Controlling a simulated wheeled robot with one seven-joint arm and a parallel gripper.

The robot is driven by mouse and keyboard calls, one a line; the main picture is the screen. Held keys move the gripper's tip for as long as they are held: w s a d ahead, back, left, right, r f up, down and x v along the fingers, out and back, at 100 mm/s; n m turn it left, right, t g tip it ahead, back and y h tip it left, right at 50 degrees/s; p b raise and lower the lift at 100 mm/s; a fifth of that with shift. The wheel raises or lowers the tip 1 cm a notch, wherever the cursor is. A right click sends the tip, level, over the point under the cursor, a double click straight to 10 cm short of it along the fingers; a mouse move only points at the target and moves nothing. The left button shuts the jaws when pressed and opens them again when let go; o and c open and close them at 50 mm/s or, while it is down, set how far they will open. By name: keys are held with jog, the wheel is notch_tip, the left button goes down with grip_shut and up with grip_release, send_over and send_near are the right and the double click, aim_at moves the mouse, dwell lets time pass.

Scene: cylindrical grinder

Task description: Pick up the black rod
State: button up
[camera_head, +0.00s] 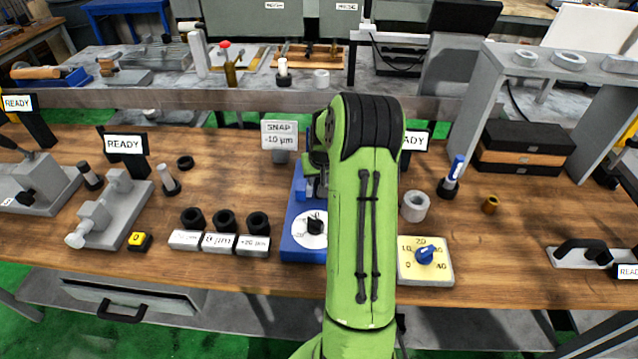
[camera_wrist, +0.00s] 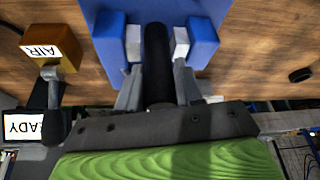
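The black rod (camera_wrist: 157,55) stands out in the wrist view as a dark cylinder, between the pale jaws of a blue fixture. My gripper (camera_wrist: 158,75) has one grey finger on each side of the rod. The fingers are very near its sides; whether they touch it is not clear. The rod's near end is partly hidden by my gripper's body. In the head view the blue fixture (camera_head: 293,212) with a white dial stands on the bench, and my green arm hides the rod and my gripper.
A "SNAP -10 µm" sign (camera_head: 279,135) stands behind the fixture. A grey ring (camera_head: 415,206) and a yellow dial box (camera_head: 426,260) lie right of my arm. Several black rings stand by white labelled blocks (camera_head: 218,243) at left. In the wrist view an AIR box (camera_wrist: 52,48) is left of the fixture.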

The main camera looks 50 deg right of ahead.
grip_shut()
jog(key=shift+r, duration=0.1)
